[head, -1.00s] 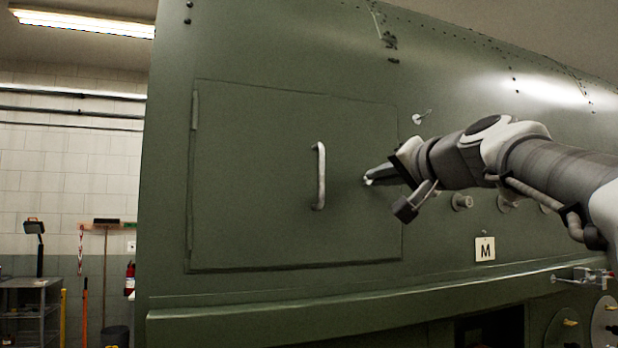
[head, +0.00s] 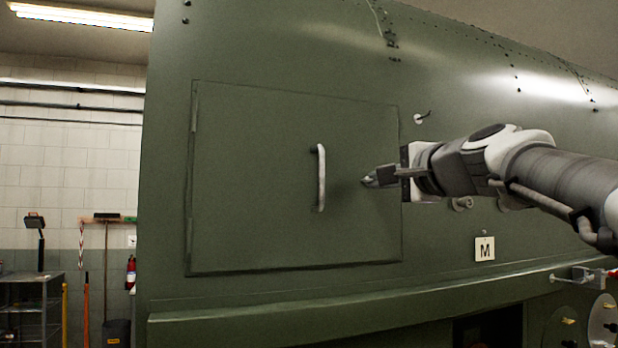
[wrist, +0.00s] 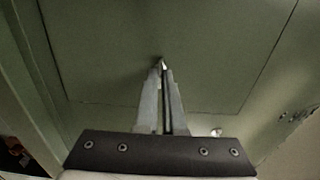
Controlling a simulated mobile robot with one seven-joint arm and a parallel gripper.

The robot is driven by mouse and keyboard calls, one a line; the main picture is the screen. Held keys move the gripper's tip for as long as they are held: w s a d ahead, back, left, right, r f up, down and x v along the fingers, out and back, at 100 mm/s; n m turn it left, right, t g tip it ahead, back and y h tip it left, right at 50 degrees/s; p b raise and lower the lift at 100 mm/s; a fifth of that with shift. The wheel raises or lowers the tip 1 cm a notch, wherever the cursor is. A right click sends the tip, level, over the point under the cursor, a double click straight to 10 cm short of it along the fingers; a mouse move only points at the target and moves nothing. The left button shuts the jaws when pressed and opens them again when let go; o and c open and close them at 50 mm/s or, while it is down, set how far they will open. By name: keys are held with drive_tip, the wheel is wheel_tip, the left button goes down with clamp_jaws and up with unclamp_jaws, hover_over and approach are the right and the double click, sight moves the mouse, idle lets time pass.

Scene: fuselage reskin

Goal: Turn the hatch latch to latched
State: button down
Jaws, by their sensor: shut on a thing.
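The green hatch (head: 255,185) is a closed rectangular panel in the fuselage side, with a pale upright handle (head: 321,178) near its middle. My gripper (head: 370,181) is at the hatch's right part, to the right of the handle. Its fingers are shut on a small latch, of which only a bit of pale metal (wrist: 160,63) shows at the fingertips in the wrist view. The fingers hide most of the latch, so I cannot tell its angle. The hatch (wrist: 110,60) fills much of the wrist view.
A small pin-like fitting (head: 421,118) sticks out above my arm. A green ledge (head: 330,306) runs under the hatch. A shelf (head: 30,305) stands far left.

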idle(0.4)
drive_tip(key=c, duration=1)
unclamp_jaws()
drive_tip(key=shift+s, duration=0.1)
drive_tip(key=b+v, duration=0.2)
drive_tip(key=v, duration=1.5)
drive_tip(key=shift+s+b, duration=0.1)
drive_tip(key=shift+b, duration=0.25)
